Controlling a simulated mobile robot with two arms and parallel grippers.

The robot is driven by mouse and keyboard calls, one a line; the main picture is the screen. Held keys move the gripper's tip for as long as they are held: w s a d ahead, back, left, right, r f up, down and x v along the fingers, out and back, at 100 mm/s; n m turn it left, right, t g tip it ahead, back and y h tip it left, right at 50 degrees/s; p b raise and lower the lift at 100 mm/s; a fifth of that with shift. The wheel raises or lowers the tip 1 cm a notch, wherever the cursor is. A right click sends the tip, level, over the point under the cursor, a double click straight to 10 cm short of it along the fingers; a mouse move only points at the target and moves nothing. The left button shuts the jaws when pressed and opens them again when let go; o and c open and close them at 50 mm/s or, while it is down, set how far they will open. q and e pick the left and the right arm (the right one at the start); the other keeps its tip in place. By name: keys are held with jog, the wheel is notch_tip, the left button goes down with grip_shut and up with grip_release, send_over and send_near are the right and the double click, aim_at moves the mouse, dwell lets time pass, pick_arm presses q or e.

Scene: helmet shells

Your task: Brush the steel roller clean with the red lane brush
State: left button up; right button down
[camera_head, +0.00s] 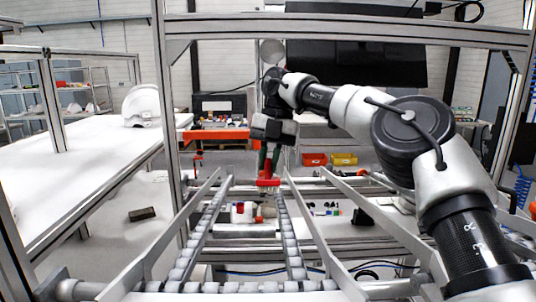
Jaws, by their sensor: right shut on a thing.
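My right arm comes in from the right, and its dark gripper (270,148) points down above the conveyor lanes. It is shut on the red lane brush (268,182), whose red head shows below the jaws. The upper part of the brush is mostly hidden by the gripper. The brush head is over the far end of the lanes; I cannot tell whether it touches anything. Grey rollers line two tracks (291,246) and a cross row in front (235,287). My left gripper is not in view.
Slanted metal rails (180,225) flank the lanes, inside an aluminium frame (345,27). A white helmet shell (141,106) stands on the white table (75,160) at left. Red (314,159) and yellow (344,159) bins stand behind. Much of the left table is clear.

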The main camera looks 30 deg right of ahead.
aim_at(272, 178)
jog(key=f, duration=0.1)
jog(key=s+f, duration=0.1)
jog(key=f, duration=0.1)
jog(key=shift+s+a+f, duration=0.1)
jog(key=shift+s+f, duration=0.1)
jog(key=shift+a+f, duration=0.15)
jog(key=shift+f, duration=0.55)
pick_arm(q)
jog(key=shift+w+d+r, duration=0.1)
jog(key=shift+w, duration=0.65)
pick_arm(e)
jog(key=shift+s, duration=0.15)
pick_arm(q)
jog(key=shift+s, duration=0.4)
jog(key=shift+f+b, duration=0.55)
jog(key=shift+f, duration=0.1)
pick_arm(e)
jog(key=shift+s+a+f, duration=0.1)
jog(key=shift+s+f, duration=0.05)
jog(key=shift+f, duration=0.5)
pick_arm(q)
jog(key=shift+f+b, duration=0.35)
pick_arm(e)
jog(key=shift+s+a+f, duration=0.25)
jog(key=shift+a, duration=0.15)
